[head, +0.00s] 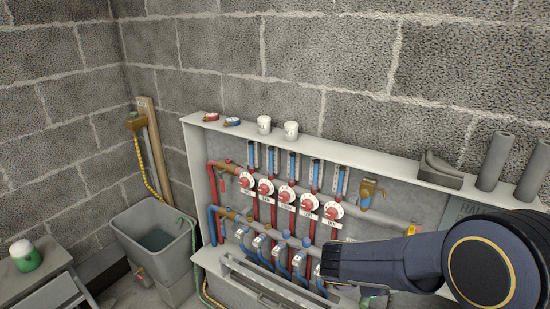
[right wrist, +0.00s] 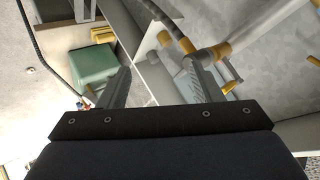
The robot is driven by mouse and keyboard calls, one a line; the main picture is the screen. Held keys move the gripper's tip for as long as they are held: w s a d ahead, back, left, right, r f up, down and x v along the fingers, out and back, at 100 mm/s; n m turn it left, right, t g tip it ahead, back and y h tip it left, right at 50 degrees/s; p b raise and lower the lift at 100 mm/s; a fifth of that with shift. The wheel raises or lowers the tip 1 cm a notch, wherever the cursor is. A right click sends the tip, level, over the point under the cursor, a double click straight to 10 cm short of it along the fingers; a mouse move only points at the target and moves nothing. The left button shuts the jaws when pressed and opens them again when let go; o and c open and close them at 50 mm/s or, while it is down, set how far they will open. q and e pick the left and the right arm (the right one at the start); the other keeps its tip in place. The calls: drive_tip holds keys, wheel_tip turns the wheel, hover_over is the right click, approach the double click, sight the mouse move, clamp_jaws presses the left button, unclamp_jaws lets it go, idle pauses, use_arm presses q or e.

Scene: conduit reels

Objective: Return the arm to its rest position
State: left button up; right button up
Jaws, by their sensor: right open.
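My right arm (head: 385,262) comes in from the right in the head view and reaches across the lower right part of the manifold cabinet (head: 300,140). Its gripper is mostly hidden there behind my own arm. In the right wrist view my right gripper (right wrist: 157,66) is open, with its two fingers apart and nothing between them. Beyond the fingers are a grey pipe with brass-coloured fittings (right wrist: 208,54) and a pale panel edge. I cannot tell whether a finger touches them. My left gripper is not in view.
The cabinet holds red dial valves (head: 287,195) and blue pipes. White cups (head: 264,124), tape rolls (head: 210,117) and grey tubes (head: 495,160) stand on its top. A grey bin (head: 155,240) and a table with a green-white jar (head: 25,256) are at left.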

drive_tip(key=w+r+n+t+y+p, duration=0.2)
drive_tip(key=w+r+n+t+y, duration=0.25)
drive_tip(key=r, duration=0.45)
drive_tip(key=s+a+r+n+t+y+p, duration=0.3)
drive_tip(key=s+a+r+n+y, duration=0.4)
drive_tip(key=s+r+y, duration=0.25)
drive_tip(key=s+f+n+g+p, duration=0.1)
drive_tip(key=s+f+n+g, duration=0.1)
drive_tip(key=s, duration=0.7)
drive_tip(key=s+d+f+n+g+p, duration=0.1)
drive_tip(key=s+n+g, duration=0.3)
drive_tip(key=s, duration=0.6)
drive_tip(key=shift+s+f+n+h, duration=0.35)
drive_tip(key=shift+f+n, duration=0.2)
drive_tip(key=shift+f, duration=0.35)
